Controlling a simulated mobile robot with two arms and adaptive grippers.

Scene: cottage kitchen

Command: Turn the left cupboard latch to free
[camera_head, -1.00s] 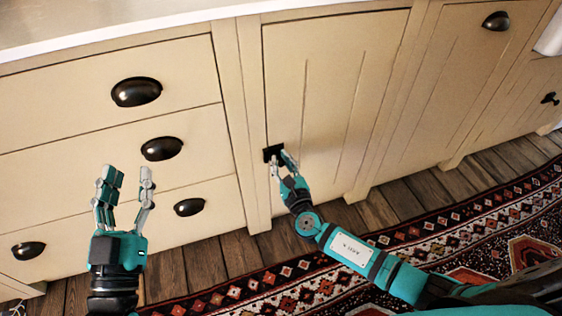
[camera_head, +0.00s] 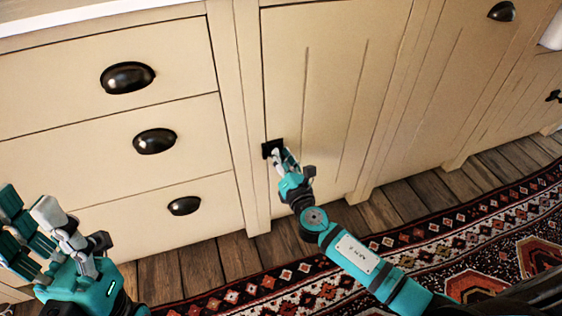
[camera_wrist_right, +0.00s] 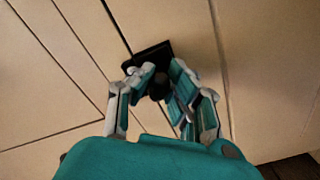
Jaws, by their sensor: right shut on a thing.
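The left cupboard latch (camera_head: 272,148) is a small black piece with a dark plate at the left edge of the cream cupboard door (camera_head: 330,80). My right gripper (camera_head: 281,157) is shut on the latch from below and in front. In the right wrist view, the fingers of my right gripper (camera_wrist_right: 158,85) sit on both sides of the dark knob of the latch (camera_wrist_right: 150,54). The fingers partly hide the knob, so I cannot tell its exact turn. My left gripper (camera_head: 28,206) is open and empty at the lower left, away from the latch.
Drawers with black cup handles (camera_head: 127,77) stand left of the door. A patterned rug (camera_head: 460,245) lies on the wooden floor (camera_head: 400,205).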

